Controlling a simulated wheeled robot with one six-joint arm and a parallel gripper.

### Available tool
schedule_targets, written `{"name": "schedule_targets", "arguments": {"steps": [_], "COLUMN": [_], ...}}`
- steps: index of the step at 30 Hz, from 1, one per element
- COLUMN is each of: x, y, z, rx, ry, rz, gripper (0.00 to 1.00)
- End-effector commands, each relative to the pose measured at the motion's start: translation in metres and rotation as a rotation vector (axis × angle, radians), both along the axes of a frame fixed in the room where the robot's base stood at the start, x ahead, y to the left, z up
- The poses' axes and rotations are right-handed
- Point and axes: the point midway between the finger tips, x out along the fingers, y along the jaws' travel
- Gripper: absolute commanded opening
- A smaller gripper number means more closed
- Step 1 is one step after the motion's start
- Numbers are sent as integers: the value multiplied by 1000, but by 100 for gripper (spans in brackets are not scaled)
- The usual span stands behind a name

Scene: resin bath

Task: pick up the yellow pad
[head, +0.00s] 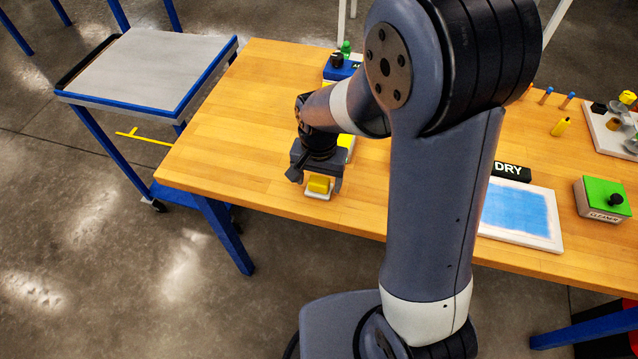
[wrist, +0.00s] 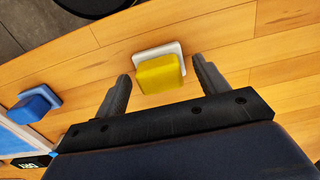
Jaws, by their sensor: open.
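The yellow pad (head: 319,184) is a small block on a white holder (head: 318,195) on the wooden table, near its front edge. In the wrist view the yellow pad (wrist: 160,74) lies between the two fingers, with the white holder (wrist: 160,49) showing behind it. My gripper (head: 316,182) is open, its fingers either side of the pad. In the wrist view my gripper (wrist: 162,80) shows a gap between each finger and the pad. I cannot tell how far the fingertips are above the table.
A blue pad (wrist: 36,104) sits to the left in the wrist view. A white-framed blue tray (head: 520,212) with a DRY sign (head: 511,171) and a green-topped CLEANER box (head: 603,199) stand to the right. A blue-framed cart (head: 150,65) is at the left.

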Motion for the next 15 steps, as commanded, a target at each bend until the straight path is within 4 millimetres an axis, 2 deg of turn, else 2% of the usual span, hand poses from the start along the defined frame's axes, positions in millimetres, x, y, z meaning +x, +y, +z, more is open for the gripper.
{"name": "schedule_targets", "arguments": {"steps": [8, 15], "x": [0, 0], "y": [0, 0], "z": [-4, -3], "rx": [1, 1], "ry": [-1, -1], "rz": [0, 0], "gripper": [69, 49]}}
